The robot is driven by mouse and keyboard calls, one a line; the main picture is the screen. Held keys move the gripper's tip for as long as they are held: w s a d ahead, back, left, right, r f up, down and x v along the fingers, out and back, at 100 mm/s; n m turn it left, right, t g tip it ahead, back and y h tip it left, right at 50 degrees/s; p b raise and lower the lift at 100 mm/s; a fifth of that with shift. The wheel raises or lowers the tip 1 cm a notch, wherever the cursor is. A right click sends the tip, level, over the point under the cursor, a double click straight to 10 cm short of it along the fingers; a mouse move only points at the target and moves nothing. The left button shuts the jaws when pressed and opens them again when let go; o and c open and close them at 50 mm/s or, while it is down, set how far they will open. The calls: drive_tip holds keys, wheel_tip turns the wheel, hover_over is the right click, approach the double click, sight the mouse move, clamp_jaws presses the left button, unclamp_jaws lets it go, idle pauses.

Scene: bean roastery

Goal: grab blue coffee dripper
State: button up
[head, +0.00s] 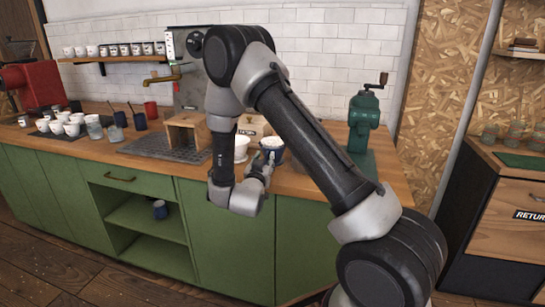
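A dark blue cup-shaped thing with a pale inside, which looks like the blue coffee dripper (279,155), stands on the wooden counter right of a white dripper-like vessel (241,148). My gripper (267,163) is at the counter's front edge, its fingers just in front of the blue thing and overlapping its left part. I cannot tell whether they touch it, and the finger gap is too small to read. Another small blue vessel (160,210) lies on the open shelf of the green cabinet below.
A green hand grinder (364,122) stands right on the counter (393,172). A wooden box (184,134) and a dark grate (150,148) are to the left, with several cups and mugs farther left. My arm covers part of the counter.

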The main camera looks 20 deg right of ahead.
drive_tip(key=shift+x, duration=1.1)
clamp_jaws()
